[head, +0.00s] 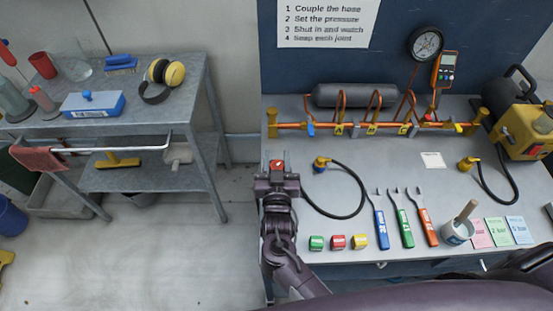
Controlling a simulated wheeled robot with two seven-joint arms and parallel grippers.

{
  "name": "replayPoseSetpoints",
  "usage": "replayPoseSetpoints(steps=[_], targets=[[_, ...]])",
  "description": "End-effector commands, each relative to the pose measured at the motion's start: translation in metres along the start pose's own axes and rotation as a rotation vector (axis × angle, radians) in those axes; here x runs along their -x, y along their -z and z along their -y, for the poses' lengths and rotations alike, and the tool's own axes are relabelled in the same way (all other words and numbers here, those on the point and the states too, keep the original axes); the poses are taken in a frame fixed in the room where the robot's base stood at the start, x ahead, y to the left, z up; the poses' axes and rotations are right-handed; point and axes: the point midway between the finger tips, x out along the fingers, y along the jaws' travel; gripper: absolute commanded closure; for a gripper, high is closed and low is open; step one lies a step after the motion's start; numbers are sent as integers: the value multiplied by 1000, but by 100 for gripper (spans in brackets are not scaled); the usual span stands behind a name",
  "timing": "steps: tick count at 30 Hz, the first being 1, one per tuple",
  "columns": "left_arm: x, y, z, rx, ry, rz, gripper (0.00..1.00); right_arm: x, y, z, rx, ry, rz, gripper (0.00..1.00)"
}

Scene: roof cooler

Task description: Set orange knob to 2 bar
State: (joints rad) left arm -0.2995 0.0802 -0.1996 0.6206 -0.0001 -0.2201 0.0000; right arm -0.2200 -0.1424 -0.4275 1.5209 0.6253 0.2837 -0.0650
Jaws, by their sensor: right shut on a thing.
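The orange knob (278,164) shows as a small orange-red top with a pale mark, at the bench's left edge. My right gripper (277,180) reaches it from the front and is shut on it, hiding much of its sides. I cannot read the knob's setting. A round black gauge (426,43) hangs on the blue back panel; its needle is too small to read. Three small cards, pink (481,233), green (500,231) and blue (519,229), lie at the bench's right front. My left gripper is not in view.
A cluttered grey shelf (180,110) stands left; floor between is clear.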

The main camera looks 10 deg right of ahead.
Motion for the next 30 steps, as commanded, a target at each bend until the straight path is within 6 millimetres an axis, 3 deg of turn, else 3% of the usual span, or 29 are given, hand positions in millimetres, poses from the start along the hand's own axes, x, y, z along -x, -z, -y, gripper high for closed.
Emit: replayPoseSetpoints(steps=[7,8,13,23,30], targets=[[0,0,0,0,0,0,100,0,0,0,0,1,-2,88],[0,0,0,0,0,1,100,0,0,0,0,1,-2,64],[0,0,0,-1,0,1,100,0,0,0,0,1,-2,43],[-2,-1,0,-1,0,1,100,6,-1,0,0,2,0,43],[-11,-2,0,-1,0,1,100,44,-4,-1,0,1,2,43]])
